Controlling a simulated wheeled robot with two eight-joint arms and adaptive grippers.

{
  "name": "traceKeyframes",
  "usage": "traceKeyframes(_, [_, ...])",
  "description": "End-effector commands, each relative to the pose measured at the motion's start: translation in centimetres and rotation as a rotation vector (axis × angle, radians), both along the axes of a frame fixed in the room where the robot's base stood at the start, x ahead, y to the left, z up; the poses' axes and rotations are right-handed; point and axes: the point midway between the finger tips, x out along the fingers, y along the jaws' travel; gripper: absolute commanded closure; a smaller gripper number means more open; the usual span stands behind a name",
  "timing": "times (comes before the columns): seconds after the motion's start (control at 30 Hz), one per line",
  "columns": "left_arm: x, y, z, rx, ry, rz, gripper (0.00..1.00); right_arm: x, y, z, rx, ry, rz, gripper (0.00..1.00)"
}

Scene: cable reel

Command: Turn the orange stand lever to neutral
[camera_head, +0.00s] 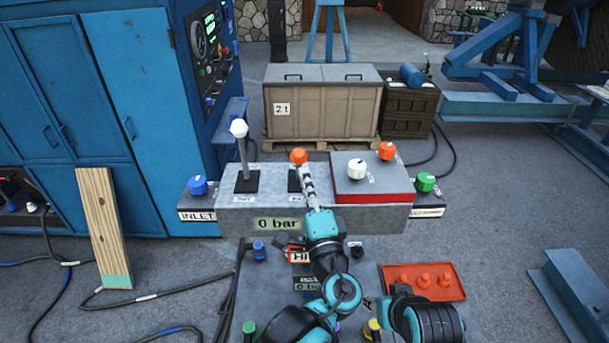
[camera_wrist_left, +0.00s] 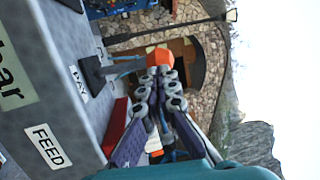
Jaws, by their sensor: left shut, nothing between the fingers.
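The orange stand lever has an orange ball knob (camera_head: 299,156) above a dark slot plate (camera_head: 293,182) on the grey control box. Its knob stands lower in the head view than the white-knobbed lever's. The fingers (camera_wrist_left: 160,78) hide part of the lever in both views.
A white-knobbed lever (camera_head: 238,128) stands left on the same box. A raised red-edged panel (camera_head: 372,192) with white and orange knobs is close on the right. Blue (camera_head: 198,185) and green (camera_head: 425,182) knobs flank the box. An orange tray (camera_head: 450,291) lies in front right.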

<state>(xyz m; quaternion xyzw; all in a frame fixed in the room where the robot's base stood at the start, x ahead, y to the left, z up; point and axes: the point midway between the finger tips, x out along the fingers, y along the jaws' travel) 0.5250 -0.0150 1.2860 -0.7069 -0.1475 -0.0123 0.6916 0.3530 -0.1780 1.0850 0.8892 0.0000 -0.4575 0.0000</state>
Motion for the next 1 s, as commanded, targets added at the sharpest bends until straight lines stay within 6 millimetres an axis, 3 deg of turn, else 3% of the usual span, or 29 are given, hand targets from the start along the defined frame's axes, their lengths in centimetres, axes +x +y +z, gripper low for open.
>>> traceKeyframes(0.2, [1.5, 0.3, 0.3, 0.001, 0.0, 0.001, 1.0, 0.0, 0.0, -0.2, 0.0, 0.0, 0.0, 0.6])
traceKeyframes(0.6, [1.6, 0.3, 0.6, 0.0, 0.007, 0.0, 1.0, 0.0, 0.0, 0.1, 0.0, 0.0, 0.0, 0.6])
traceKeyframes(1.0, [4.0, 0.4, 3.3, -0.001, 0.248, 0.002, 1.0, 0.0, 0.0, 6.5, 0.0, 0.0, 0.0, 0.6])
